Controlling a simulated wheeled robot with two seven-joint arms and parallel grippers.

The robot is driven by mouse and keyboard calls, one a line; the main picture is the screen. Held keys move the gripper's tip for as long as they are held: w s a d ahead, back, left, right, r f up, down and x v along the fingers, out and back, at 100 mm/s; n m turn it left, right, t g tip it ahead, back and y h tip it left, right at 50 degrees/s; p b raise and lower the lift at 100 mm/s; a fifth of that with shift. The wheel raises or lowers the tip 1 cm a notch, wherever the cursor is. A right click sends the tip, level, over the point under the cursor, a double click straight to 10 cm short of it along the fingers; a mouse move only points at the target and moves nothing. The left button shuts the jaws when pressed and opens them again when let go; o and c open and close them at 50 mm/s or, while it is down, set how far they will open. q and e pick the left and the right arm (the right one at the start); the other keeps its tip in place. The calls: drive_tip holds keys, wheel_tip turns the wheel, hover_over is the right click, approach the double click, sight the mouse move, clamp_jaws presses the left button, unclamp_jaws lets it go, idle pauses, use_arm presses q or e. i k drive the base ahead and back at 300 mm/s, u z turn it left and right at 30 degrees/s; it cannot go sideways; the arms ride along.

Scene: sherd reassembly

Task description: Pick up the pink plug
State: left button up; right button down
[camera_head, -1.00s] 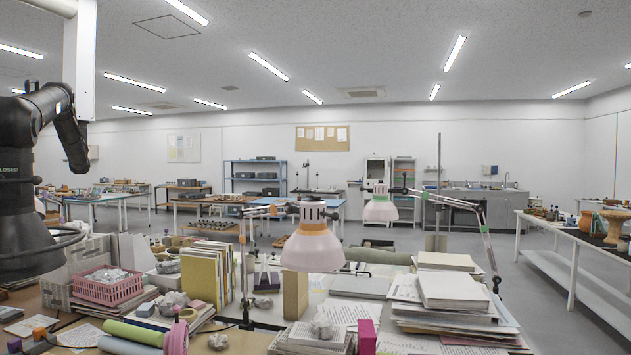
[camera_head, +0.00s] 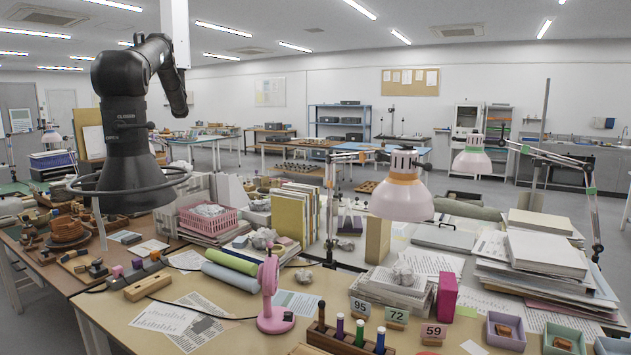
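I cannot pick out a pink plug with certainty. A small purple-pink piece (camera_head: 117,271) is at the left of the near table, close to a pale block (camera_head: 147,286) and a black cord. Neither of my grippers is in view.
A black jointed arm with a ring-edged hood (camera_head: 132,150) hangs over the left side. A pink lamp (camera_head: 401,193) overhangs the table. Books, a pink basket (camera_head: 207,218), numbered cards and small trays (camera_head: 505,330) crowd the surface. Printed sheets (camera_head: 165,318) lie at front left.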

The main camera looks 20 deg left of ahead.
sight(117, 271)
drive_tip(key=u, duration=1.6)
